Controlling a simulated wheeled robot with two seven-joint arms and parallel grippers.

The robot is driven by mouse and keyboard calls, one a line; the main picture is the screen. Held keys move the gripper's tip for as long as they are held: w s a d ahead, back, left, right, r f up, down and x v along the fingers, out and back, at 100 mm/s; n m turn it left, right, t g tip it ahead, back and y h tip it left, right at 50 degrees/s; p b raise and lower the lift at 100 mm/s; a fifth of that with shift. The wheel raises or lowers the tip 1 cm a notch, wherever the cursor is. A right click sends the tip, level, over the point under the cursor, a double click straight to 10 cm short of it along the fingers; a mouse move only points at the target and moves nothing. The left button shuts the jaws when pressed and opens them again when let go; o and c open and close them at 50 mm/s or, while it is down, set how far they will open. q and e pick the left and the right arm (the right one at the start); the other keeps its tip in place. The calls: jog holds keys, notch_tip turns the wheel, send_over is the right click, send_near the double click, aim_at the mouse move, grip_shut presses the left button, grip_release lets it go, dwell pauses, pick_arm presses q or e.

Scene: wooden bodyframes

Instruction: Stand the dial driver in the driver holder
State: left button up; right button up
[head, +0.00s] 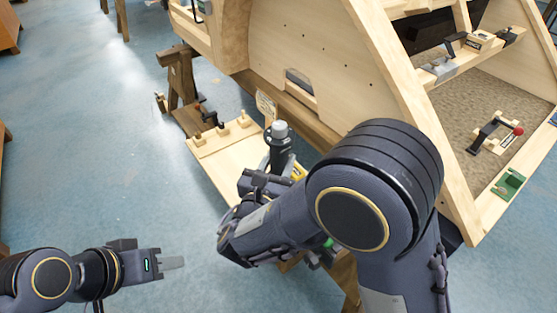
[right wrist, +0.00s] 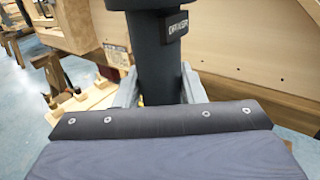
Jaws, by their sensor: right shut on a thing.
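The dial driver (head: 279,148) is a dark upright cylinder with a grey top, above the pale wooden bench in the head view. My right gripper (head: 272,178) is shut on it. In the right wrist view the dark body of the driver (right wrist: 156,55), with a small lettered label, stands between the grey fingers (right wrist: 158,90). Its lower end is hidden by my gripper. I cannot make out the driver holder; my right arm covers part of the bench. My left gripper (head: 172,263) is over the floor at lower left, away from the bench, and seems empty; its finger gap cannot be made out.
The pale bench board (head: 215,162) carries several wooden pegs. A small sign (head: 266,106) stands behind the driver. The large wooden bodyframe (head: 320,75) rises close behind and to the right. A green block (head: 509,184) sits on its right sill. The floor at left is open.

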jog(key=shift+f+b, duration=4.55)
jog(key=shift+f, duration=1.25)
jog(key=shift+f+b, duration=0.45)
jog(key=shift+f, duration=0.1)
jog(key=o, duration=1.1)
jog(key=shift+o, duration=0.5)
jog(key=shift+f, duration=0.1)
